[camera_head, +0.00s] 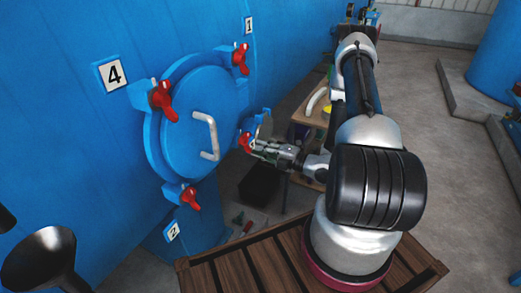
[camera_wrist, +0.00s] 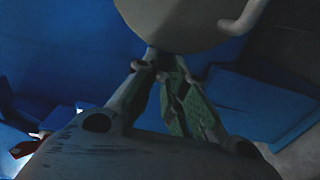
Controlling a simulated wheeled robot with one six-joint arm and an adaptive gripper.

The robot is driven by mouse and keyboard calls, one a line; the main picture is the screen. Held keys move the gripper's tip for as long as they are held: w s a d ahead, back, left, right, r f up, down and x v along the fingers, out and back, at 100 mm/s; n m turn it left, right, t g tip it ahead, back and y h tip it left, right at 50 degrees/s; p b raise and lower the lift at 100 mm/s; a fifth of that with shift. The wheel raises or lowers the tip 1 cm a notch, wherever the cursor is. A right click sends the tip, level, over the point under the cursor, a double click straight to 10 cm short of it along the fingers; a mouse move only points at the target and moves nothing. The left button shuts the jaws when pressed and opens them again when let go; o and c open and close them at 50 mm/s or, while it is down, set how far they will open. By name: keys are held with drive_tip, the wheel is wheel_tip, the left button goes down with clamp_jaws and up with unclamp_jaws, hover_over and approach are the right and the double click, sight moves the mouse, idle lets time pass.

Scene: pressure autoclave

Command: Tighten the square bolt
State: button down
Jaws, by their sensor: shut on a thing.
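The round blue door (camera_head: 205,115) is closed on the blue autoclave wall. Red wing-shaped bolts sit around its rim: one at upper left (camera_head: 163,99), one at upper right (camera_head: 240,58) and one at the bottom (camera_head: 190,199). A red bolt (camera_head: 245,141) at the door's right edge is partly hidden by my gripper (camera_head: 254,147). My gripper reaches it from the right and is shut on it. In the wrist view my gripper's green-padded fingers (camera_wrist: 165,72) come together at their tips. The gripped part is dark and mostly hidden there. I cannot make out a square shape.
A white handle (camera_head: 206,136) stands out from the door. Number plates 4 (camera_head: 113,74), 1 (camera_head: 248,25) and 2 (camera_head: 173,232) are on the blue surface. A wooden table (camera_head: 306,110) with items stands behind my arm. A dark funnel-like thing (camera_head: 42,258) is at lower left.

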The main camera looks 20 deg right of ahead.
drive_tip(key=c, duration=1.5)
unclamp_jaws()
drive_tip(key=shift+d, duration=0.1)
drive_tip(key=v, duration=1.2)
